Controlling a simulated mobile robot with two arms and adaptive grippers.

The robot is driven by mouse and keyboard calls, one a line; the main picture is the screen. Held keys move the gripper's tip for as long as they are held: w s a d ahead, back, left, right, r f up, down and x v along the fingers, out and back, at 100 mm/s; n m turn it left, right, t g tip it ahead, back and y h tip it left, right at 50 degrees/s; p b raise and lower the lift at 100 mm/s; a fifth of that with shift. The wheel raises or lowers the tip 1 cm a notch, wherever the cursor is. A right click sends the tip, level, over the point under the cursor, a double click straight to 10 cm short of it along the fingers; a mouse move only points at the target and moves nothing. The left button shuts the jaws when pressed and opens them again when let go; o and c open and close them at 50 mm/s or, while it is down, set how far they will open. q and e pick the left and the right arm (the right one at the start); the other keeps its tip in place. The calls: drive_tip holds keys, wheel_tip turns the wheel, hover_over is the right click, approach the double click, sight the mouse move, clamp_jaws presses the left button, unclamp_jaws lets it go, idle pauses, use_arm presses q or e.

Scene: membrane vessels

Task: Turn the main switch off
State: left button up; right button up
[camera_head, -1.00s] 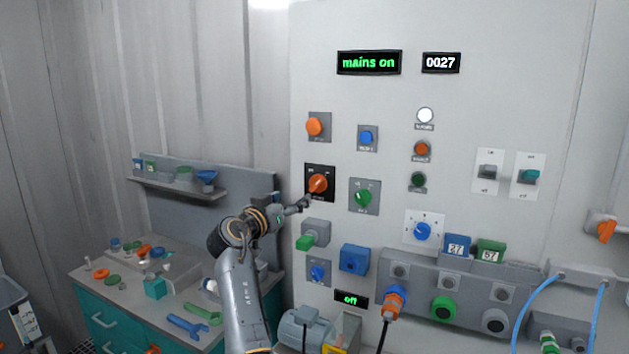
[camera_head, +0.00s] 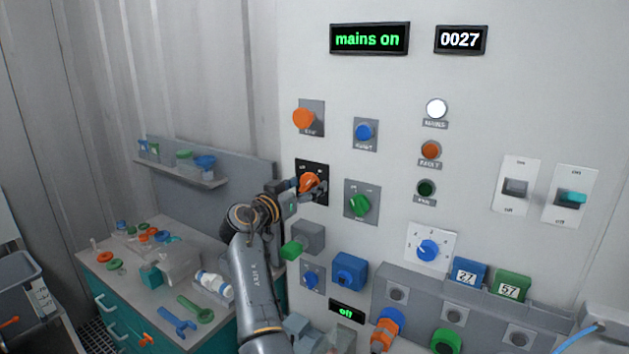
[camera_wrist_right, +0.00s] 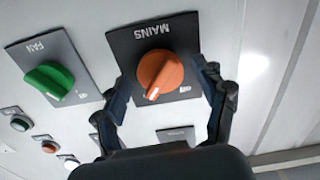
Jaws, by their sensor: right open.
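The main switch is an orange rotary knob (camera_head: 309,182) on a black plate on the white panel. In the right wrist view the orange knob (camera_wrist_right: 160,75) sits on its black plate (camera_wrist_right: 121,40) lettered MAINS, with a white pointer mark. The display (camera_head: 369,39) above reads "mains on". My right gripper (camera_head: 310,186) is at the knob. In the right wrist view its two dark fingers (camera_wrist_right: 165,88) stand open, one on each side of the knob; I cannot tell whether they touch it. My left gripper is not in view.
A green knob (camera_head: 361,205) labelled FAN is close beside the main switch. A workbench (camera_head: 120,290) with loose parts stands at the left.

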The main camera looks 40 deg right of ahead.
drive_tip(key=shift+a+r, duration=0.15)
drive_tip(key=shift+a, duration=0.25)
drive_tip(key=shift+s, duration=0.1)
drive_tip(key=shift+c, duration=0.8)
drive_tip(key=c, duration=1)
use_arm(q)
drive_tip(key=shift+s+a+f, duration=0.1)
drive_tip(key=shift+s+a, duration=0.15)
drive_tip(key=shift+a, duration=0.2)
